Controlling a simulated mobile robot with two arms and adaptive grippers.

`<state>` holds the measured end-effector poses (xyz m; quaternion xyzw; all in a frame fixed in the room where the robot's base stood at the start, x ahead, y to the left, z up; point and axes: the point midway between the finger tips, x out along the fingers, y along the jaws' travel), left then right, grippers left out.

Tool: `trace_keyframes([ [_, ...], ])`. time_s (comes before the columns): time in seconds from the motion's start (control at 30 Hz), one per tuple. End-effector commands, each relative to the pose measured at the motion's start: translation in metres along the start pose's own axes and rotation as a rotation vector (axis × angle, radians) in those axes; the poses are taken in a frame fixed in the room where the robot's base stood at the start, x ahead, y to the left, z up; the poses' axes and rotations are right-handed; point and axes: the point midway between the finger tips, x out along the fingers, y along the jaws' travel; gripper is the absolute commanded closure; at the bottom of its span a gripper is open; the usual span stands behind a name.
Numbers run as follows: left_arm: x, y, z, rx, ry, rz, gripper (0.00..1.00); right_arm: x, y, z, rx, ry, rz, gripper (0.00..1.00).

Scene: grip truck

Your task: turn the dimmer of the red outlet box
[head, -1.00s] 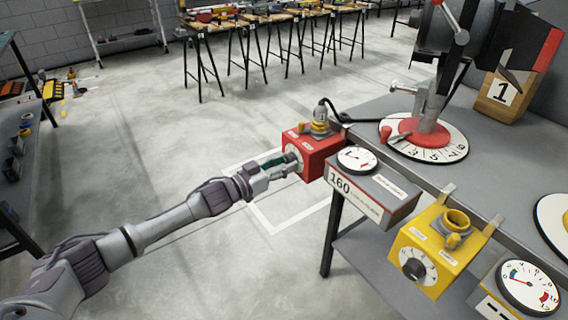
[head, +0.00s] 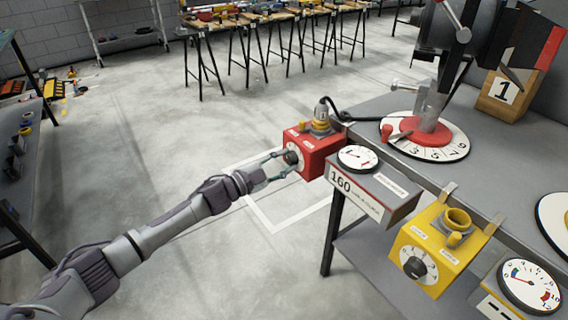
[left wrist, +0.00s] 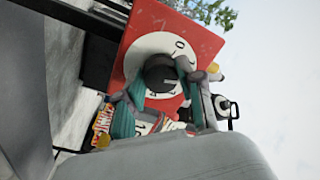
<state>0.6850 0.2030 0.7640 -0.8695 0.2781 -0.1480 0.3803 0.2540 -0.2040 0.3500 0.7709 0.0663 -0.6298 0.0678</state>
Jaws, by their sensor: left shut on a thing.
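The red outlet box (head: 322,160) hangs at the near left corner of the grey table. Its round dimmer, a dark knob (head: 291,157) on a white dial, faces my left arm. My left gripper (head: 284,160) reaches it from the left, with its fingers closed about the knob. The left wrist view shows the black knob (left wrist: 160,74) on the white dial of the red box (left wrist: 198,42), with a teal-padded finger on either side. The fingers and hand hide part of the dial. My right gripper is not in view.
A meter box marked 160 (head: 372,187) sits right beside the red box. A yellow outlet box (head: 437,250) hangs further right on the table edge (head: 425,180). Open floor (head: 150,150) lies to the left.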

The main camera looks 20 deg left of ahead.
Motion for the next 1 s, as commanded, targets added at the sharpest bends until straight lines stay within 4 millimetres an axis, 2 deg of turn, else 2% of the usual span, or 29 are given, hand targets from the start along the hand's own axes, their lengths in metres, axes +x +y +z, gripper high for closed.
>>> trace_keyframes([
  [0.4,0.0,0.001,0.001,0.232,0.011,0.004,0.97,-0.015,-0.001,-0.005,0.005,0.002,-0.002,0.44],
  [1.0,0.0,0.001,0.001,0.282,0.014,0.006,0.97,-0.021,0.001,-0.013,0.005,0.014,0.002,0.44],
])
